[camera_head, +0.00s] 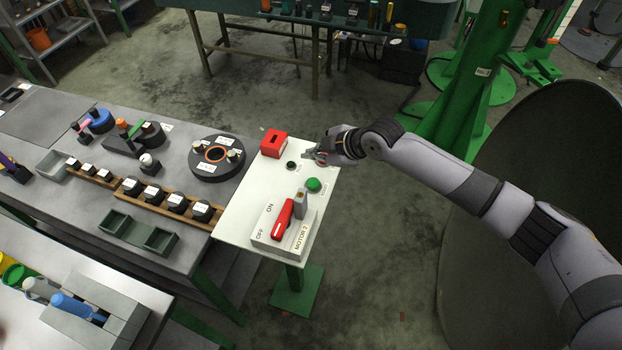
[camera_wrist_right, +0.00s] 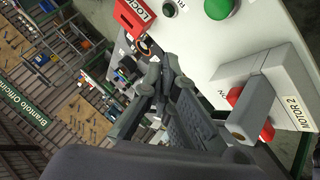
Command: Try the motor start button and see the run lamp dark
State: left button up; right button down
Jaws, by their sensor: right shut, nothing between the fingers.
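The white motor panel (camera_head: 250,207) stands at the end of the grey bench. A round green button (camera_head: 313,184) sits on it; it also shows in the right wrist view (camera_wrist_right: 218,8). A small dark round fitting (camera_head: 291,165), perhaps the run lamp, lies farther back and shows no glow. It also shows in the wrist view (camera_wrist_right: 168,9). A red rotary handle (camera_head: 283,218) sits on the box marked MOTOR 2, with ON and OFF labels. My right gripper (camera_head: 320,157) is shut and empty by the panel's far right edge, apart from the green button. My left gripper is out of view.
A red box (camera_head: 273,143) stands at the panel's back edge; LOCK reads on it in the wrist view. A grey block (camera_head: 300,204) stands beside the red handle. A black disc (camera_head: 217,168) and wooden racks occupy the bench.

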jog(key=f+b, duration=0.1)
jog(key=f, duration=0.1)
jog(key=f+b, duration=0.1)
jog(key=shift+w+a+f+b, duration=0.2)
jog(key=shift+a+f+b, duration=0.15)
jog(key=shift+a+f, duration=0.05)
jog(key=b, duration=0.3)
send_over(312, 184)
notch_tip(312, 184, down, 4)
jog(key=shift+f, duration=0.25)
jog(key=shift+f+b, duration=0.35)
jog(key=shift+b, duration=0.15)
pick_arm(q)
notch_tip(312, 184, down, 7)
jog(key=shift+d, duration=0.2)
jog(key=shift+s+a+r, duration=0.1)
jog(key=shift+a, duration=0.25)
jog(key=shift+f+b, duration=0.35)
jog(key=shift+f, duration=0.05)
pick_arm(e)
jog(key=shift+f, duration=0.4)
